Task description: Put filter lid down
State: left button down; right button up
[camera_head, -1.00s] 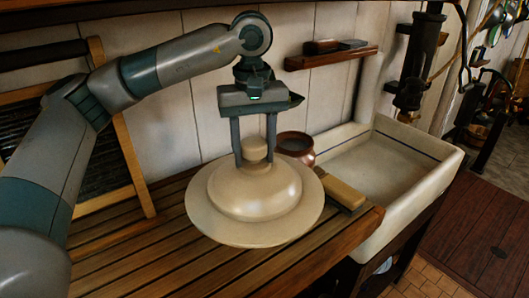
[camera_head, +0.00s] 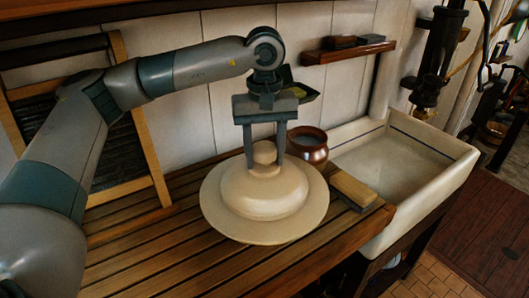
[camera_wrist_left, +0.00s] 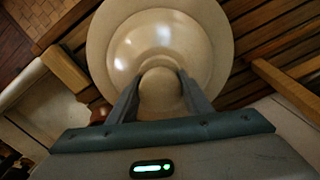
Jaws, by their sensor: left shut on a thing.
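The filter lid (camera_head: 270,205) is a cream, round, domed lid with a wide flat rim and a knob on top. It is level over the slatted wooden counter; I cannot tell whether its rim touches the slats. My left gripper (camera_head: 265,152) points down from above, its fingers shut on the knob. In the left wrist view the fingers (camera_wrist_left: 160,92) clasp the knob from both sides, and the lid (camera_wrist_left: 150,40) fills the upper middle. My right gripper is not in view.
A brown pot (camera_head: 307,146) stands just behind the lid at right, and a wooden block (camera_head: 353,190) lies close to its right rim. A cream sink (camera_head: 405,170) is beyond. A framed washboard (camera_head: 85,130) leans at left. Bare slats (camera_head: 150,250) lie front left.

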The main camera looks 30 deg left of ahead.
aim_at(264, 167)
pick_arm(q)
notch_tip(264, 167, down, 2)
jog(key=shift+p, duration=0.85)
jog(key=shift+w+a+f+p, duration=0.1)
jog(key=shift+a+f+p, duration=0.1)
jog(key=shift+f+p, duration=0.55)
jog(key=shift+f, duration=0.1)
jog(key=shift+f+b, duration=0.15)
jog(key=shift+b, duration=0.2)
jog(key=c, duration=0.9)
grip_release()
